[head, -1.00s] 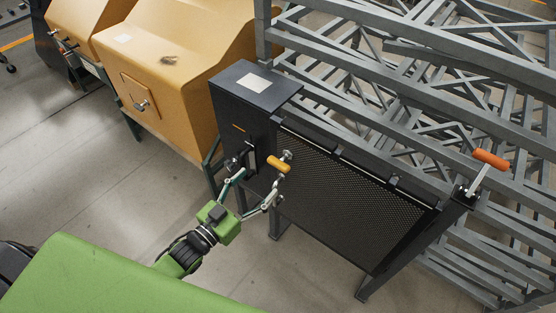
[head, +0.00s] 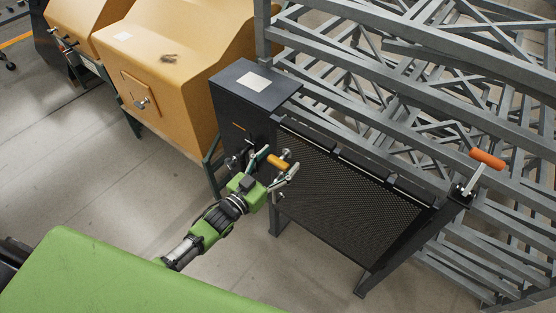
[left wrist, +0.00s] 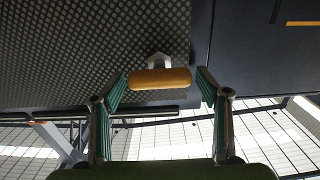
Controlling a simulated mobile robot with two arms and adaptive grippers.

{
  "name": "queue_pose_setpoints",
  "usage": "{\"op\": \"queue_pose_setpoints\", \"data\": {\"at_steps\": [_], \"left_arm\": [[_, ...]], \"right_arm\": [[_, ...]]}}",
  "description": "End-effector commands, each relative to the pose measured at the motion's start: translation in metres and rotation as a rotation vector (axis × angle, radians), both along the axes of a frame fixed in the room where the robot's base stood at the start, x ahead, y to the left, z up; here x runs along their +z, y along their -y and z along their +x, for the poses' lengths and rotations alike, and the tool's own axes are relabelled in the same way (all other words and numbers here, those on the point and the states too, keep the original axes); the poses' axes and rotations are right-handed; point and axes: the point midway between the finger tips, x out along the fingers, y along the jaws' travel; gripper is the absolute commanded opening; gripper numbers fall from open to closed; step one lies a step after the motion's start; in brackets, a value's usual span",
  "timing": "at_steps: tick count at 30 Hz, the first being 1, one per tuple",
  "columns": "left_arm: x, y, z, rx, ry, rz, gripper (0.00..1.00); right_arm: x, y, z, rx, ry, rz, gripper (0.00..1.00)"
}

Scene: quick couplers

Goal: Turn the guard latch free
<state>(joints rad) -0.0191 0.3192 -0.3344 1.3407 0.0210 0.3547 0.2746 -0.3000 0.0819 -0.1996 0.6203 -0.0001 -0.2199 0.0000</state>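The guard latch has a short orange-yellow handle (head: 278,162) on a small metal mount, at the upper left of the dark perforated guard panel (head: 345,195). In the left wrist view the handle (left wrist: 160,78) lies crosswise ahead, with the grey mount behind it. My left gripper (head: 278,168) is open, with one finger on each side of the handle. In the left wrist view gaps show between the fingertips (left wrist: 160,86) and both handle ends, so the gripper holds nothing. My right gripper is not in view.
A dark cabinet (head: 228,105) adjoins the guard on the left. An orange-handled lever (head: 487,159) stands at the guard's right end. Grey metal racks (head: 420,70) fill the back. A yellow machine (head: 190,60) stands at upper left. The floor in front is open.

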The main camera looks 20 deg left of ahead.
Motion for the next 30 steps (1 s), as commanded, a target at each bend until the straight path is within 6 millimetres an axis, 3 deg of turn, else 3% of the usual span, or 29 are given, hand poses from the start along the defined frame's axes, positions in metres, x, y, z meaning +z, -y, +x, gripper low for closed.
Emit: {"op": "queue_pose_setpoints", "data": {"at_steps": [1,4,17,30], "left_arm": [[0.0,0.0,-0.0001,0.0,0.0,0.0,0.54],[0.0001,-0.0001,-0.0002,0.0,0.0,0.0,0.31],[-0.0002,0.0005,-0.0004,0.0,0.02,0.055,0.3],[-0.0018,0.0032,-0.0017,0.001,0.138,0.379,0.3]], "right_arm": [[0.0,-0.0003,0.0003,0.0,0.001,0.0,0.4],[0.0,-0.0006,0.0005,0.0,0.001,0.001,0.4],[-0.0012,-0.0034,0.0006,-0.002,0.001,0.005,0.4],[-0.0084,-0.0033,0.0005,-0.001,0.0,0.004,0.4]]}}
